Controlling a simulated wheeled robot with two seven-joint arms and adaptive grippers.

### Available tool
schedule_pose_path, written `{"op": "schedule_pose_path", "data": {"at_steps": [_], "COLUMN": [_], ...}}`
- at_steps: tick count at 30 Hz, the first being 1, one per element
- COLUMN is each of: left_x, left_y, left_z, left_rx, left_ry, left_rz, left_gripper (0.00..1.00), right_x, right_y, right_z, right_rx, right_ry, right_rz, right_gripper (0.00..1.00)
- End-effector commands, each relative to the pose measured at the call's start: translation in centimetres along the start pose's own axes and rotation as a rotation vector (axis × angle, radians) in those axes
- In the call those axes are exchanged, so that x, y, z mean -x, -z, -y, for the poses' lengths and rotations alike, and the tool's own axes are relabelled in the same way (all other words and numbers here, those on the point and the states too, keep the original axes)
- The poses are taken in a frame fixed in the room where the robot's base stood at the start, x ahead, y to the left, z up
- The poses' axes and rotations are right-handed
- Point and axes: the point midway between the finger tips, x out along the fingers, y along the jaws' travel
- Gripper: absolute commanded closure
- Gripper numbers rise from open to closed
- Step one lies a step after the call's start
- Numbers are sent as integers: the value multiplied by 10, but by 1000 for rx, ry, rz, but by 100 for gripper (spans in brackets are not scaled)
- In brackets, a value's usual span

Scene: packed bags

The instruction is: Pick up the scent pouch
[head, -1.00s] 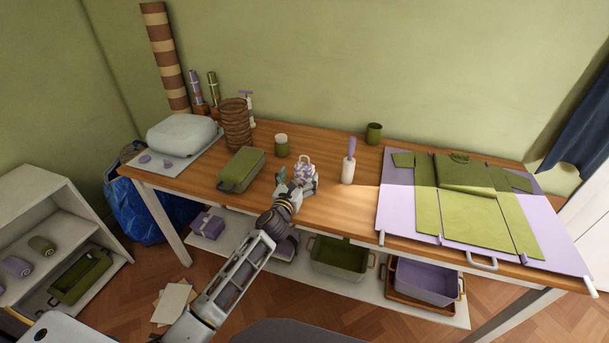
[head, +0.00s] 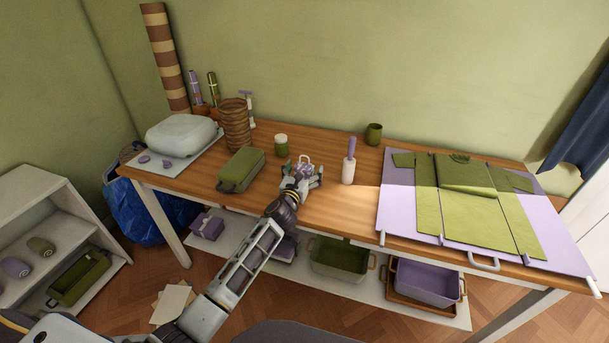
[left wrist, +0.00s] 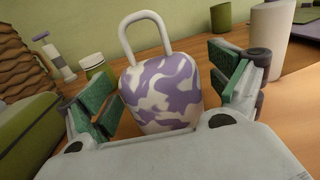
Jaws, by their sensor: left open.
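The scent pouch (left wrist: 160,90) is a small rounded bag with a purple and white pattern and a white loop on top. In the left wrist view it stands upright between the green-padded fingers of my left gripper (left wrist: 165,105). Gaps show between the pads and the pouch. In the head view the pouch (head: 304,168) is on the wooden table, partly hidden by my left gripper (head: 302,174), which is open around it. My right gripper is out of view.
A green case (head: 241,168) lies to the left. A green jar with a white lid (head: 281,146) stands behind, and a white container with a purple handle (head: 348,168) stands to the right. A purple board with a green folded garment (head: 400,205) covers the table's right part.

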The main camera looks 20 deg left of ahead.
Motion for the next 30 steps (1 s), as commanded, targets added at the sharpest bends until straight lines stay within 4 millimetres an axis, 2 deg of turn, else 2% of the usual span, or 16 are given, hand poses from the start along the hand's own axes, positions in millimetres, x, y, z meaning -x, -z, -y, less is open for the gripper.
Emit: {"op": "schedule_pose_path", "data": {"at_steps": [4, 5, 16, 25, 30], "left_x": [0, 0, 0, 0, 0], "left_y": [0, 0, 0, -2, -10], "left_z": [0, 0, 0, 0, 0], "left_rx": [0, 0, 0, 0, 0], "left_ry": [0, 0, 0, 0, 0], "left_rz": [0, 0, 0, 1, 3], "left_gripper": [8, 11, 57, 57, 57], "right_x": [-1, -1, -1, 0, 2], "right_y": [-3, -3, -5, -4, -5], "right_z": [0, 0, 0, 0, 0], "right_rx": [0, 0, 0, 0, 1], "right_ry": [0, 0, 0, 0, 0], "right_rz": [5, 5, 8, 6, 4], "right_gripper": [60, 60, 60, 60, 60]}}
